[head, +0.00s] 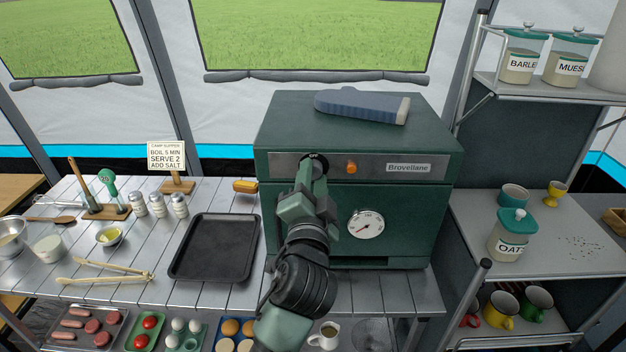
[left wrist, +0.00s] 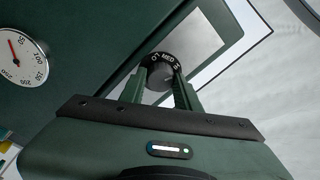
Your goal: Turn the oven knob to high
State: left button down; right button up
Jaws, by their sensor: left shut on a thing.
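The green oven (head: 400,200) stands on the slatted table, its front panel facing me. Its black knob (head: 315,158) is at the left of the panel, mostly hidden behind my arm in the head view; "OFF" shows at its top. My left gripper (head: 313,172) is shut on the knob. In the left wrist view the fingers of the gripper (left wrist: 160,84) sit on both sides of the knob (left wrist: 160,62), and LO and MED markings show on its rim. The knob's exact setting is hard to read. My right gripper is not in view.
An orange light (head: 351,168) and a round dial gauge (head: 364,224) are on the oven front. A blue padded item (head: 360,106) lies on top. A dark tray (head: 215,248) and several shakers (head: 156,203) are left of the oven; a shelf with jars (head: 510,235) is right.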

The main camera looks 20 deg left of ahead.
pick_arm(q)
jog(key=c, duration=1)
grip_release()
jog(key=shift+s+d+f, duration=0.15)
jog(key=shift+s, duration=0.3)
jog(key=b+v, duration=0.2)
jog(key=v, duration=0.4)
jog(key=shift+s, duration=0.4)
